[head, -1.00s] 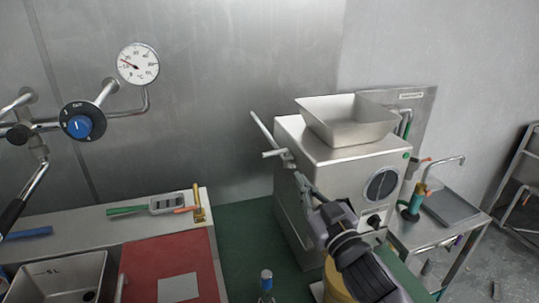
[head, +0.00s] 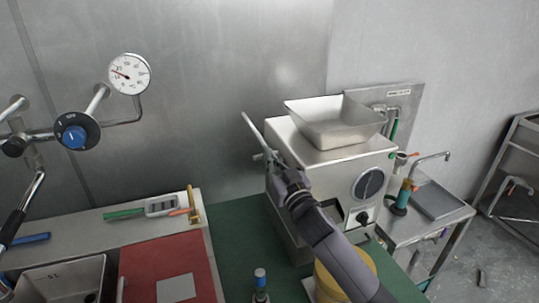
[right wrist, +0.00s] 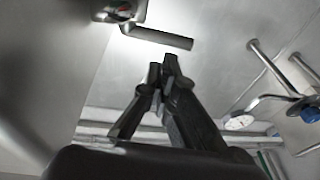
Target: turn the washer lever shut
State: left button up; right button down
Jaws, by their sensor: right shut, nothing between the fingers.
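A metal lever (head: 253,132) slants up and left from the left side of the steel machine (head: 335,165) with the hopper. I take it for the task's lever; no label on it is readable. My right gripper (head: 270,158) is at the lever's lower end, beside the machine's upper left side, and partly hides the joint. In the right wrist view, the right gripper (right wrist: 163,66) has its fingers together with nothing between them. A short metal bar (right wrist: 162,38) lies just beyond the fingertips, with a small gap in the picture. My left gripper is not in view.
The hopper (head: 335,118) tops the machine. A yellow container (head: 357,268) stands partly behind my right arm. A bottle (head: 260,285) stands on the green surface. A pipe with a blue knob (head: 74,136) and gauge (head: 129,73) is at left.

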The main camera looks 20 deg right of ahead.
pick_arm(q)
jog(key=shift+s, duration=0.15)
pick_arm(e)
jog(key=shift+w+f, duration=0.2)
jog(key=shift+w, duration=0.05)
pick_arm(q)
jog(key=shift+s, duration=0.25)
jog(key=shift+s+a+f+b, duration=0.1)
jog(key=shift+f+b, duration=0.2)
pick_arm(e)
jog(key=shift+w+a+f, duration=0.25)
jog(key=shift+w+a, duration=0.1)
jog(key=shift+w, duration=0.15)
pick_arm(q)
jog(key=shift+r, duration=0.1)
